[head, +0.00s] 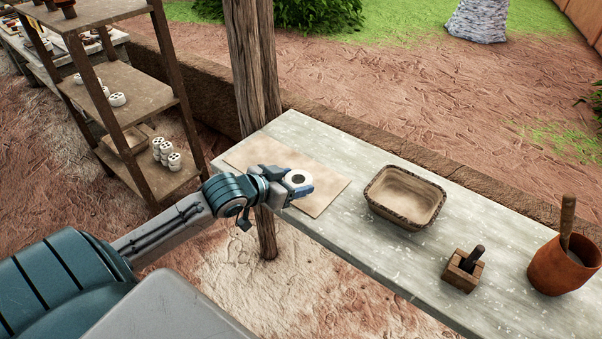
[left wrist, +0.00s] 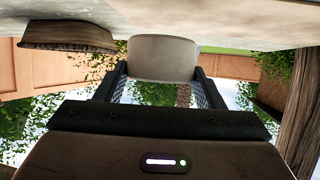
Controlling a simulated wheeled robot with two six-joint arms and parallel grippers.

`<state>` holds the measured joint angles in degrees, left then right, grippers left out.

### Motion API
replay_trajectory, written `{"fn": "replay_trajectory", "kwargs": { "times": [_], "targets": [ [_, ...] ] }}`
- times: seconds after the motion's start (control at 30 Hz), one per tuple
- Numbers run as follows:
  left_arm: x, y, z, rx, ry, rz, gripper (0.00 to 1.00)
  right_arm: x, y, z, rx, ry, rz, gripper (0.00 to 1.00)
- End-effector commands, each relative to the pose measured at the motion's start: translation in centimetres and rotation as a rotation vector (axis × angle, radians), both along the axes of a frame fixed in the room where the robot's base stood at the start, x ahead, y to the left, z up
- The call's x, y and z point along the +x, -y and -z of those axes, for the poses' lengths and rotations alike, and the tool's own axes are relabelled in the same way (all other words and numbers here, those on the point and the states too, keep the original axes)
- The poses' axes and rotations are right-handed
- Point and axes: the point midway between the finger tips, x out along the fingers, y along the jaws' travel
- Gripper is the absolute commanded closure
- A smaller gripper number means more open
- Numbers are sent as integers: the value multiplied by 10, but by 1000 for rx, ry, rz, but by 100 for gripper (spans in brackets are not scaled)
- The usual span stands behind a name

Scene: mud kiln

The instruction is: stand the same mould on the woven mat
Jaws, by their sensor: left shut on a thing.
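The mould is a small off-white round piece with a dark centre (head: 298,179). My left gripper (head: 297,188) is shut on it, over the right part of the mat. In the left wrist view the mould is a plain pale block (left wrist: 163,58) between the two fingers (left wrist: 163,90); the bench top shows upside down above it. Whether the mould touches the mat, I cannot tell. The woven mat (head: 325,183) is a flat tan sheet on the left end of the grey bench. My gripper hides part of its front edge. My right gripper is not in view.
On the bench (head: 345,243), right of the mat, stand a tan basket (head: 405,198), a small wooden box with a dark peg (head: 463,271) and a clay pot with a stick (head: 562,266). A post (head: 254,70) rises behind the bench. A shelf (head: 125,95) with white pieces stands left.

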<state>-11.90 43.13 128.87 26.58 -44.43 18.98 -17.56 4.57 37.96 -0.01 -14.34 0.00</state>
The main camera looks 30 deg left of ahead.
Motion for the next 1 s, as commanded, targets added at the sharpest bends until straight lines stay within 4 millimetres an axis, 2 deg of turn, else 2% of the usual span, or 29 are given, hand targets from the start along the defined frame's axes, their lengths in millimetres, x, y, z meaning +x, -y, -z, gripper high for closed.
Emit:
{"fn": "replay_trajectory", "kwargs": {
  "times": [0.03, 0.2, 0.33, 0.47, 0.73, 1.0],
  "targets": [
    [14, -5, -2, -4, 4, -5, 67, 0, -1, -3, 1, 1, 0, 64],
    [51, -18, 2, -5, 3, -3, 67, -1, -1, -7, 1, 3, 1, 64],
    [67, -24, 5, -1, 1, -3, 67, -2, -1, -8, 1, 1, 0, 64],
    [71, -26, 8, -1, 0, 0, 67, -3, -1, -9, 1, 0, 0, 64],
    [71, -26, 40, -1, -1, -2, 67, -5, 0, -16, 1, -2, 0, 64],
    [71, -26, 43, 1, 1, 0, 67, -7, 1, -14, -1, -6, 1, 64]
  ]
}}
